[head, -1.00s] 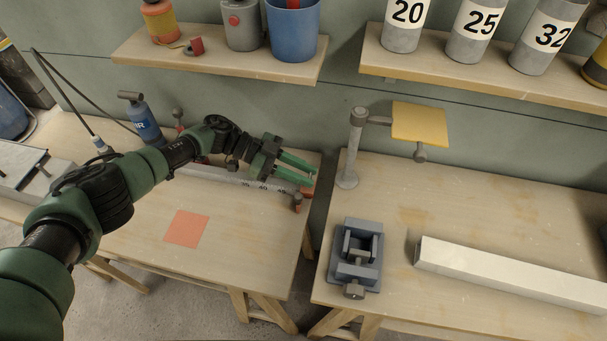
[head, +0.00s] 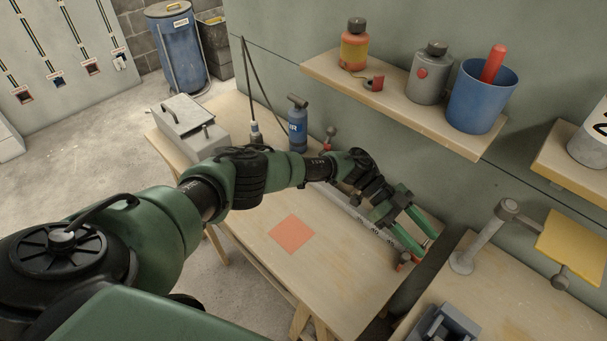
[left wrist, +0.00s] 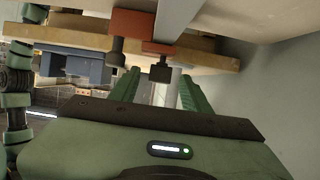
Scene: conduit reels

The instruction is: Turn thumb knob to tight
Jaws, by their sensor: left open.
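A graduated rail (head: 358,218) lies along the back of the left bench, with an orange-red stop (head: 405,257) at its right end. In the left wrist view the stop (left wrist: 132,24) carries two dark knobs; one knob (left wrist: 160,72) shows between my finger lines, the other (left wrist: 117,52) to its left. I cannot tell which is the thumb knob or how tight it is. My left gripper (head: 429,248) is open and empty, its green fingers above the rail's right end. The fingers (left wrist: 158,92) also show in the left wrist view, apart from each other. My right gripper is not in view.
A shelf (head: 400,105) with bottles and a blue bucket (head: 480,97) overhangs the bench's back. A post with a yellow plate (head: 572,245) and a grey-blue vise (head: 445,327) stand on the right bench. An orange square (head: 291,234) lies on clear bench top.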

